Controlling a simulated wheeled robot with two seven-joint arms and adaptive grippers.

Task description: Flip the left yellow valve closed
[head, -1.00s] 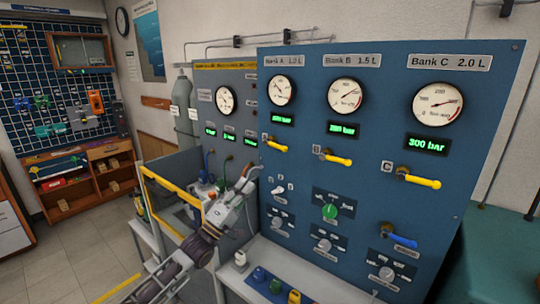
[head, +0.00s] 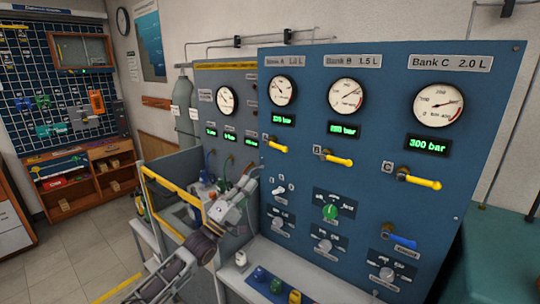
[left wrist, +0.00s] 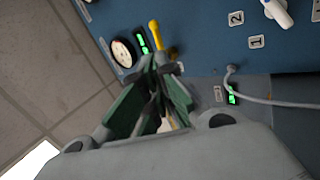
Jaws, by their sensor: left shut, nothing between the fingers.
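The left yellow valve is the Bank A lever (head: 277,149). It points right and slightly down from its brass mount on the blue panel. It also shows in the left wrist view as a yellow handle (left wrist: 154,36) just beyond the fingertips. My left gripper (head: 254,174) is below and left of the lever in the head view, in front of the panel's left edge. In the left wrist view the fingers (left wrist: 159,62) are together and hold nothing. Whether the tips touch the lever, I cannot tell. My right gripper is not in view.
The Bank B lever (head: 338,160) and Bank C lever (head: 418,180) also point right. A blue lever (head: 400,241) and a green knob (head: 330,211) sit lower on the panel. A yellow rail (head: 172,185) and hoses are near my left arm. Small bottles stand on the ledge (head: 235,281).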

